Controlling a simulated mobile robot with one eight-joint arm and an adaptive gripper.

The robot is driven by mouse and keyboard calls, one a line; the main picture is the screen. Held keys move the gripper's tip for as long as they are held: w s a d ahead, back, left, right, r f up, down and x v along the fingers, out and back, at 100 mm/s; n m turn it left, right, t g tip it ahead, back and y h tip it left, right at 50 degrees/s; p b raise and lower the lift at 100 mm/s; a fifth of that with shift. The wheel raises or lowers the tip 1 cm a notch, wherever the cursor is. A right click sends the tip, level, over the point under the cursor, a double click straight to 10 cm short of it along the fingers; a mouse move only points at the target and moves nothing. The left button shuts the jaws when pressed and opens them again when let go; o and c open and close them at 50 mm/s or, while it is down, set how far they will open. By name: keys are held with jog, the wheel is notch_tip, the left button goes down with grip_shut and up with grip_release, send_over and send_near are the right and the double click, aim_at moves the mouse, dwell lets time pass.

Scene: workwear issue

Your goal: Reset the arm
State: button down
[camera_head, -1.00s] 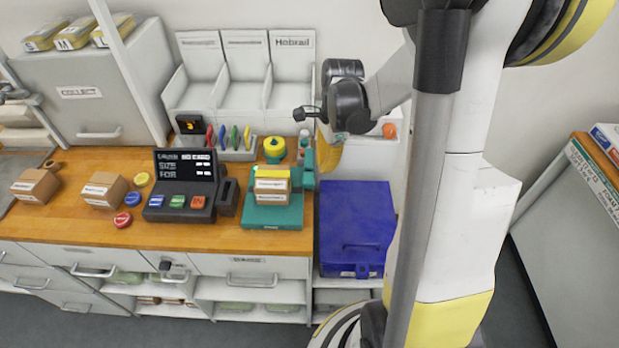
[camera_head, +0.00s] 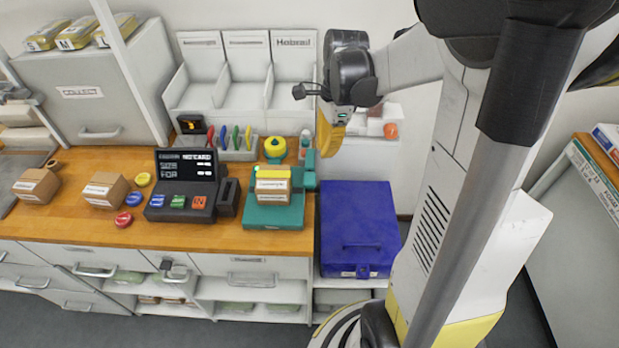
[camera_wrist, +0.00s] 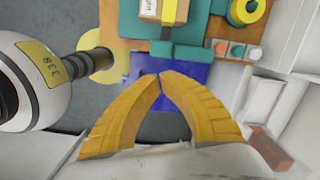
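My gripper (camera_head: 328,150) hangs from my arm, fingers down, to the right of the counter's back corner and above the blue bin. In the wrist view its two yellow fingers (camera_wrist: 160,77) curve inward and their tips meet. Nothing shows between them, so it is shut and empty. The blue bin (camera_head: 360,225) stands below, at the counter's right end, and part of it shows past the fingertips in the wrist view (camera_wrist: 185,75).
The wooden counter (camera_head: 90,225) holds a black terminal (camera_head: 187,180), cartons (camera_head: 105,190), colored discs and a teal stand (camera_head: 275,217) bearing a box (camera_head: 272,190). White sorting bins (camera_head: 245,90) stand behind. A white shelf (camera_head: 365,155) with small items is near my gripper.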

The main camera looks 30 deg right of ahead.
dwell(0.3)
jog(key=s+a+n+t+b, duration=0.3)
jog(key=s+a+n+b, duration=0.1)
jog(key=a+n, duration=0.4)
jog(key=s+a+n+t+h+b, duration=0.1)
jog(key=s+a+n+t+b, duration=0.2)
jog(key=a+n, duration=0.5)
jog(key=s+n+b, duration=0.1)
jog(key=s+n, duration=0.1)
jog(key=n, duration=0.3)
jog(key=shift+s+t, duration=0.25)
jog(key=shift+t, duration=0.15)
